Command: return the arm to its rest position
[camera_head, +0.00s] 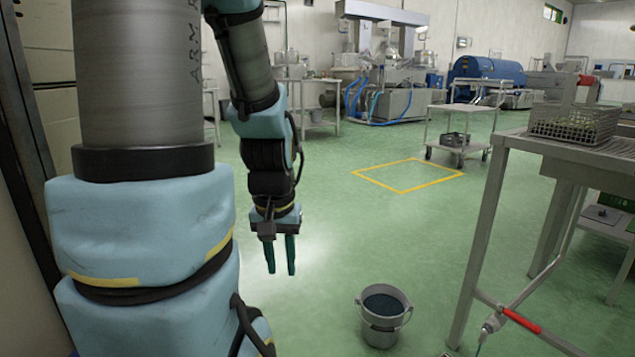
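My arm is blue and grey, fills the left of the view, and bends down at the wrist. My gripper (281,272) hangs below it, fingers pointing down over the green floor (330,235). Its two dark teal fingers are apart with a clear gap between them, and nothing shows between them. The gripper is open and touches nothing that I can see.
A grey bucket (383,334) with dark contents stands on the floor, right of my gripper. A metal table (508,140) with a wire basket (575,124) is at the right. A yellow floor square (408,189) is empty. A trolley (460,110) stands behind it.

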